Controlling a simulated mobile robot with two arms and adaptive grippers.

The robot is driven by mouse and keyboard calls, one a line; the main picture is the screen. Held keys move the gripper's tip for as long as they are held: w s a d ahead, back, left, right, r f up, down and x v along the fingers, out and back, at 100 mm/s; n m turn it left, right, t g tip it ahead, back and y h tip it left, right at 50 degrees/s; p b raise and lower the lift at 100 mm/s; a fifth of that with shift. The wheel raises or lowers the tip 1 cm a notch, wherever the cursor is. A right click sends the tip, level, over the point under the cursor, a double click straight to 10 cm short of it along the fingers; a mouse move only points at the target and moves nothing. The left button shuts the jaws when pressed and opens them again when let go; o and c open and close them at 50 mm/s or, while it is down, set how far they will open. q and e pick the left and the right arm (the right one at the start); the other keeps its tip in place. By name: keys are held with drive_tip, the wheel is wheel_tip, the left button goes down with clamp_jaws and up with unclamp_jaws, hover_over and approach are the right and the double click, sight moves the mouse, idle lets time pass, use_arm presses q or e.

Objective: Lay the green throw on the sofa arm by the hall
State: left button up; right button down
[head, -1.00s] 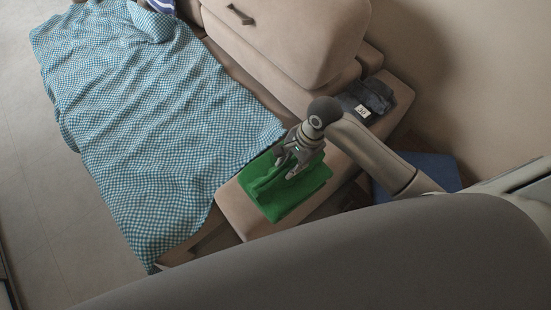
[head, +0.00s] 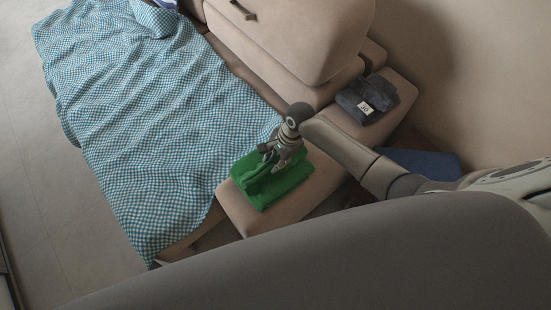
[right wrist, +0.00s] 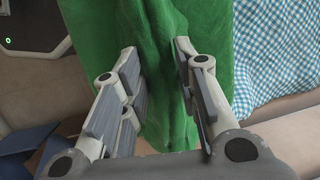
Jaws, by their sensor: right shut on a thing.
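The green throw (head: 272,190) is a folded bundle at the near end of the beige sofa arm (head: 240,212). It rests on the arm or just above it; I cannot tell which. My right gripper (head: 271,161) points down and is shut on the throw from above. In the right wrist view, green cloth (right wrist: 209,25) fills the space between and beyond the fingers (right wrist: 160,85), with a fold pinched between them. My left gripper is not in view.
A dark folded garment with a "30" tag (head: 377,96) lies at the arm's far end. A blue-and-white checked blanket (head: 150,130) covers the seat to the left. A blue item (head: 430,163) is low on the right. Bare floor (head: 40,220) shows at the left.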

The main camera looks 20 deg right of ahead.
drive_tip(key=c, duration=1.1)
unclamp_jaws()
drive_tip(key=v, duration=1.2)
drive_tip(key=shift+p, duration=0.35)
